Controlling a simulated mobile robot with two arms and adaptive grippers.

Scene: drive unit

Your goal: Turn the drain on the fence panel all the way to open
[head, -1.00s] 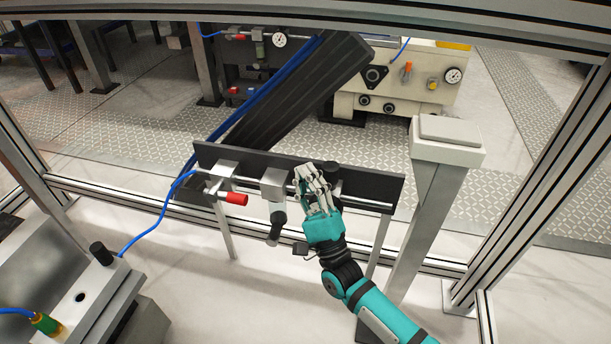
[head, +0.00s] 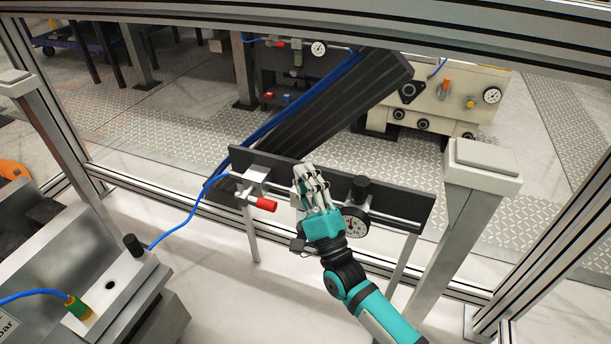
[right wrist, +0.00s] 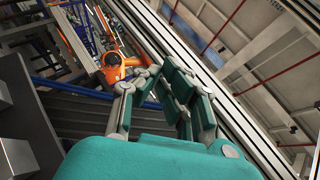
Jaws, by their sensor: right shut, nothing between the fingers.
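The dark fence panel (head: 405,204) stands across the middle of the head view, with a metal pipe along its front. It carries a valve with a red handle (head: 262,204) at its left and a round gauge (head: 355,221) under a black knob (head: 361,188) at right. My right gripper (head: 304,176) is shut and empty, in front of the panel between the red handle and the gauge. It hides the grey filter unit there and its drain, so the drain's position cannot be seen. The wrist view shows its closed fingers (right wrist: 160,85) but no drain. My left gripper is not visible.
A pale post (head: 462,235) stands right of the panel. A blue hose (head: 190,211) runs from the valve to a metal machine (head: 130,285) at lower left. Aluminium fence rails (head: 135,187) cross behind. Floor is open below the panel.

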